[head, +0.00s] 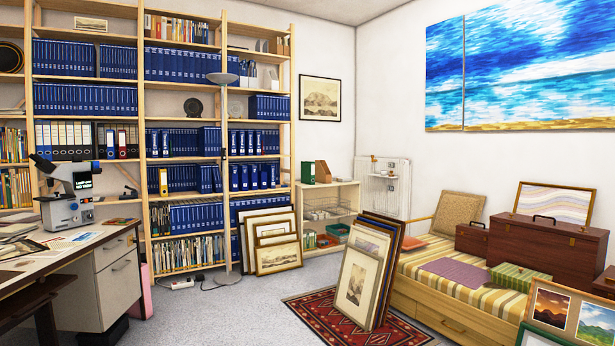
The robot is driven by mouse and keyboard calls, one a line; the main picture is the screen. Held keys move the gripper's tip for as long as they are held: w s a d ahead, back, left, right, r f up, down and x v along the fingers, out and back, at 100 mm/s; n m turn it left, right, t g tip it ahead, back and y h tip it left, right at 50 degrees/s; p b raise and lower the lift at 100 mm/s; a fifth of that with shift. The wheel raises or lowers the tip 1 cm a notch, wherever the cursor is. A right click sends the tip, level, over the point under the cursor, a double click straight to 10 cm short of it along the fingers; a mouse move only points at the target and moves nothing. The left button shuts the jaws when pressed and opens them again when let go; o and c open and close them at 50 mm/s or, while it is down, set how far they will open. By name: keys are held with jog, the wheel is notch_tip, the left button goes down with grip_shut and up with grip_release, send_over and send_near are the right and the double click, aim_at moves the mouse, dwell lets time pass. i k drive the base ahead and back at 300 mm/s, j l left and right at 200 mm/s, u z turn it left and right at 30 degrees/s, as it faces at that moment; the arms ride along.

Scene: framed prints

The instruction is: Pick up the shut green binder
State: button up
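A green binder (308,172) stands upright on top of a low pale wooden shelf unit (331,188) by the back wall, right of the tall bookcase. It looks shut, with its spine facing me. A brown magazine file (322,172) stands just right of it. My gripper is not in view.
Framed pictures lean on the bookcase (272,242) and in a stack (366,271) standing on a red patterned rug (318,312). A daybed (437,288) with cases fills the right. A desk (88,262) with a microscope (66,195) stands left. Grey floor (215,315) is open between.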

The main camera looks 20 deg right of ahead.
aim_at(308, 168)
jog(key=i+l+z, duration=0.2)
jog(key=i, duration=0.3)
jog(key=i+l, duration=0.1)
jog(key=i, duration=0.35)
jog(key=i+l, duration=0.1)
jog(key=i, duration=0.35)
jog(key=i+l, duration=0.15)
jog(key=i, duration=0.3)
jog(key=i+j+z, duration=0.1)
jog(key=i, duration=0.6)
jog(key=i+j+z, duration=0.1)
jog(key=i, duration=0.65)
jog(key=i+j+z, duration=0.1)
jog(key=i+z, duration=0.2)
jog(key=i, duration=1.1)
jog(key=i+u, duration=0.25)
jog(key=i, duration=0.45)
jog(key=i+l+u, duration=0.1)
jog(key=i+u, duration=0.2)
jog(key=i, duration=0.4)
jog(key=i+z, duration=0.15)
jog(key=i, duration=1.3)
jog(key=i+l, duration=1.4)
